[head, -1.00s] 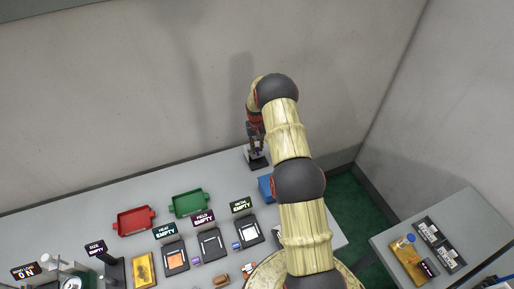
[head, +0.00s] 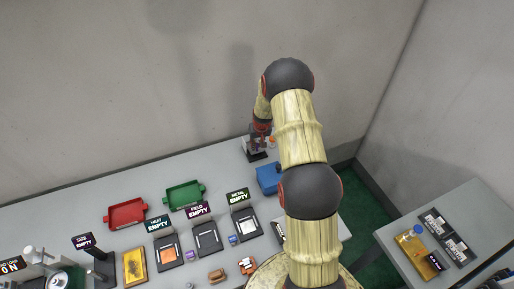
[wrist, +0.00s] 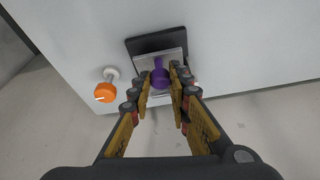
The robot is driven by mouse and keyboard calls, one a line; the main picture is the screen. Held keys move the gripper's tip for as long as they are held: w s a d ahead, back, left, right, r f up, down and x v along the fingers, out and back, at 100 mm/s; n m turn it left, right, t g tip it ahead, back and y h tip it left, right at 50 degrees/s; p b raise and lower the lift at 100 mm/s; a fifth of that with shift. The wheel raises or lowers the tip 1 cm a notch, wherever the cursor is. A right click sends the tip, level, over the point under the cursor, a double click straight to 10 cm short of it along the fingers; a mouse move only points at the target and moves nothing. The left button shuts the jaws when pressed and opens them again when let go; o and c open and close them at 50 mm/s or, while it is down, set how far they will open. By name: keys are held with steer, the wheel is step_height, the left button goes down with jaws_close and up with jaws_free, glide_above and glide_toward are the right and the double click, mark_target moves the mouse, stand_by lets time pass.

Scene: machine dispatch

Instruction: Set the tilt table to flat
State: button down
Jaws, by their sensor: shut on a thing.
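The tilt table appears to be the small unit with a black base (head: 256,156) and a pale plate at the back right of the bench. In the wrist view its dark back part (wrist: 150,43) and silvery plate (wrist: 172,58) show. A purple knob (wrist: 160,77) stands at the plate, between my fingertips. My gripper (wrist: 162,82) is shut on this purple knob; in the head view my gripper (head: 261,140) is at the unit, partly hidden by my arm. The plate's tilt angle is hard to judge.
An orange knob (wrist: 105,92) on a white stem is left of my gripper in the wrist view. A blue box (head: 268,179) stands close by the unit. Green (head: 184,196) and red (head: 126,214) trays lie further left. A wall rises behind the bench.

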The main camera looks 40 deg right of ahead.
steer(key=shift+s+a+f+t+b, duration=0.15)
steer(key=shift+f+t+b, duration=0.45)
steer(key=shift+b, duration=2.05)
steer(key=b, duration=0.3)
steer(key=shift+s+f+h, duration=0.2)
steer(key=shift+h, duration=0.1)
steer(key=shift+s+t+b, duration=0.15)
steer(key=shift+t+b, duration=0.25)
steer(key=shift+b, duration=0.6)
steer(key=c, duration=1.7)
jaws_free()
steer(key=shift+o, duration=0.2)
steer(key=shift+r, duration=0.1)
steer(key=v, duration=1.2)
steer(key=shift+a, duration=0.1)
